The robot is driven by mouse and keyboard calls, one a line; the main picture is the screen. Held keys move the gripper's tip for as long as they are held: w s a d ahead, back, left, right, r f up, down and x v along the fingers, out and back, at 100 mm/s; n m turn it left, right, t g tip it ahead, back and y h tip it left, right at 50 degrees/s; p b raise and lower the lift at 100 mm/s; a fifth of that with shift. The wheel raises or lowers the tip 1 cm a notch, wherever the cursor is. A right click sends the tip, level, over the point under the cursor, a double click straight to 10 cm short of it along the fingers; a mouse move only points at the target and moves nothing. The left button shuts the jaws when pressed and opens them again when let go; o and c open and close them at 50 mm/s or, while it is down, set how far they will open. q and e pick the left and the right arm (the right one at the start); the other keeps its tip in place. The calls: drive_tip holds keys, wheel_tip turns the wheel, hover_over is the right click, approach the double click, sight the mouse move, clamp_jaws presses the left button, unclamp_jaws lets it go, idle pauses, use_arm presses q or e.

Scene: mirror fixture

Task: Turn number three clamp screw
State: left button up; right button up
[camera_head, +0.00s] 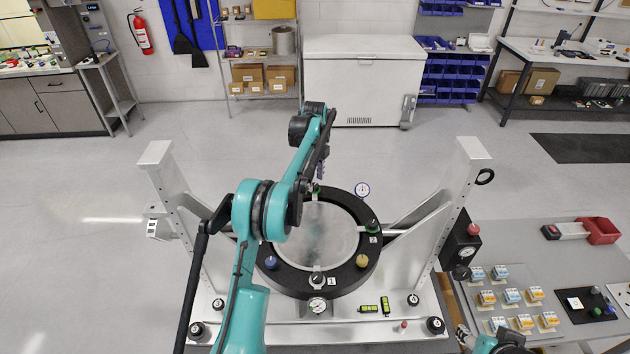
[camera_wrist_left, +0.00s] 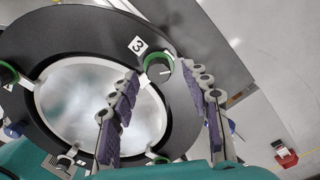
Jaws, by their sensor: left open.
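The round mirror (camera_head: 318,240) lies in a black ring (camera_head: 290,282) on the fixture. In the left wrist view the number three clamp screw (camera_wrist_left: 158,68), a green-rimmed grey knob, sits beside the label "3" (camera_wrist_left: 138,45). In the head view its green knob (camera_head: 316,189) shows at the ring's far side. My left gripper (camera_head: 320,170) is above it. In the left wrist view the open left gripper (camera_wrist_left: 160,74) has one purple-padded finger to each side of the screw. Contact cannot be told. My right gripper's fingers are not visible.
Another green knob (camera_head: 373,226) stands by label "2", and a grey knob (camera_head: 317,281) by label "1". Blue (camera_head: 271,263) and yellow (camera_head: 362,261) knobs sit on the ring. Tall metal posts (camera_head: 462,190) flank it. A side table (camera_head: 555,255) carries small parts at right.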

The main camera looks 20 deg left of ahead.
use_arm(q)
drive_tip(key=shift+w+f, duration=0.2)
drive_tip(key=shift+f, duration=0.4)
drive_tip(key=shift+s+f, duration=0.1)
drive_tip(key=shift+f, duration=0.05)
drive_tip(key=shift+s, duration=0.4)
drive_tip(key=shift+w, duration=0.25)
drive_tip(key=c, duration=0.9)
clamp_jaws()
drive_tip(key=shift+n, duration=0.4)
